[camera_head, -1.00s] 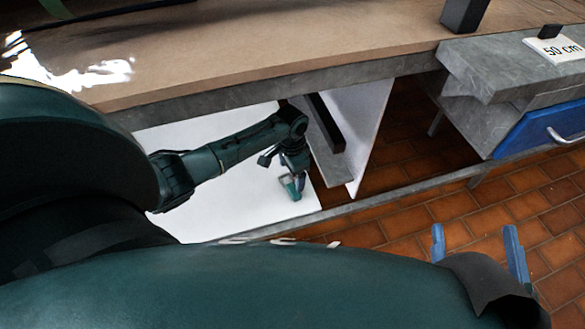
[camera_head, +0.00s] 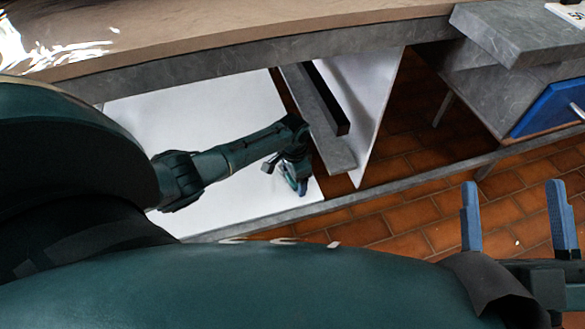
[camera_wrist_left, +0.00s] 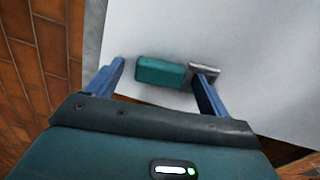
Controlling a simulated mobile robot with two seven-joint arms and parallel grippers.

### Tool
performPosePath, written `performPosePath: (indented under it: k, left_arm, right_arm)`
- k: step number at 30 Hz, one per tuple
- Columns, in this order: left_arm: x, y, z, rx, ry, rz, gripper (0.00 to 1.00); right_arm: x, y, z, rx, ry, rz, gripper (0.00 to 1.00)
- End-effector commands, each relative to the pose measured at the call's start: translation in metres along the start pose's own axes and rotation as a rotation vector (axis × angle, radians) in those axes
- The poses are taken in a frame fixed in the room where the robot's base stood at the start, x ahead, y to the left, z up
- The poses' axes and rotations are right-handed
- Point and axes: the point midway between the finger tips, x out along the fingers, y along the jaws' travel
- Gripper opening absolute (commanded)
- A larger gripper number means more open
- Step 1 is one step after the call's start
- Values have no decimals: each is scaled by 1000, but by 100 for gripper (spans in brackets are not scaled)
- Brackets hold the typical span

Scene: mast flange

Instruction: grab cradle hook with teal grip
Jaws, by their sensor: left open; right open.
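The cradle hook has a teal grip (camera_wrist_left: 160,72) and a grey metal end (camera_wrist_left: 206,69). In the left wrist view it lies across the picture over a white surface. My left gripper (camera_wrist_left: 158,68) is open, with its blue fingers spread; the teal grip appears between the fingertips and the metal end by the right one. I cannot tell whether they touch. In the head view my left gripper (camera_head: 295,182) is low over the white panel and largely hides the hook. My right gripper (camera_head: 516,203) is open and empty at the lower right, above the tiled floor.
The white panel (camera_head: 215,120) lies below the worktop edge (camera_head: 240,58). A grey bar (camera_head: 325,125) and an upright white sheet (camera_head: 365,100) stand right of my left gripper. A grey cabinet with a blue drawer (camera_head: 550,108) is at the right. A grey rail (camera_head: 400,180) crosses in front.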

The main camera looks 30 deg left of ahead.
Motion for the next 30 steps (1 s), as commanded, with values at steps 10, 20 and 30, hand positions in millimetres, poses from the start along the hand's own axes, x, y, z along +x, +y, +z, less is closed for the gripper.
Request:
performPosePath:
  k: [10,20,30]
  left_arm:
    - [0,0,0,0,0,0,54]
    - [0,0,0,0,0,0,31]
    - [-22,-1,0,-1,1,-1,31]
  right_arm:
    - [0,0,0,0,-2,1,76]
    - [0,0,1,0,-3,1,76]
    - [-7,-5,7,58,-92,12,76]
